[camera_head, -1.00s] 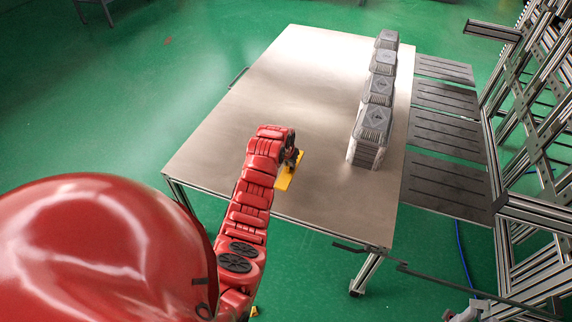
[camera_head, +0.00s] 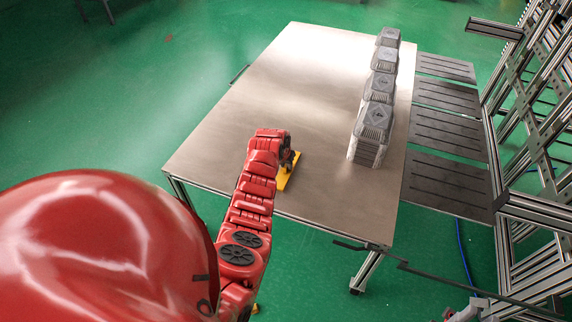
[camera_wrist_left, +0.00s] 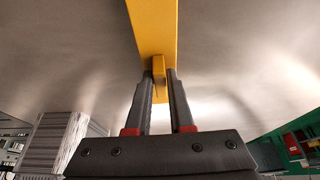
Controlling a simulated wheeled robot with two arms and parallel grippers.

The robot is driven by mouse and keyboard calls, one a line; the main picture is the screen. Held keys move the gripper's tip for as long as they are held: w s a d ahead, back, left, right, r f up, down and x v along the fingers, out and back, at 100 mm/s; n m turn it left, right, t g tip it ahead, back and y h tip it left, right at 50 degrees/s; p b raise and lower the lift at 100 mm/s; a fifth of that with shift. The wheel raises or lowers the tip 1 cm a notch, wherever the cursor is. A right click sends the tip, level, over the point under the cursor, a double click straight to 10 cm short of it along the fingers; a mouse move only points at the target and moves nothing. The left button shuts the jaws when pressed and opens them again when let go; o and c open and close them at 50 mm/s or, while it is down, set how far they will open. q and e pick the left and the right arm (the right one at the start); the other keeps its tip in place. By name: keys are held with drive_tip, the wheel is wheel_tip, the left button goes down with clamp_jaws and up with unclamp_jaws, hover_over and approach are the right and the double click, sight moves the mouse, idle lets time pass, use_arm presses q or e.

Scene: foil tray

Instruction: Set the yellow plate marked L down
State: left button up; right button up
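The yellow plate (camera_head: 283,181) shows at the near part of the metal table (camera_head: 290,75), partly covered by my left arm. In the left wrist view the yellow plate (camera_wrist_left: 154,27) reaches away past the fingertips, over the bare tabletop. My left gripper (camera_head: 291,160) is at the plate; in the wrist view the dark fingers of the left gripper (camera_wrist_left: 159,78) stand on both sides of a narrow yellow tab and appear closed on it. I cannot tell whether the plate touches the table. No letter is readable on it. My right gripper is not in view.
Stacks of grey trays (camera_head: 369,140) stand in a row along the table's right side. Dark slatted panels (camera_head: 447,183) and a metal frame (camera_head: 545,130) are beyond the right edge. The table's middle and left are clear.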

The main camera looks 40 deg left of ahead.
use_arm(q)
drive_tip(key=o, duration=0.3)
drive_tip(key=shift+o, duration=0.2)
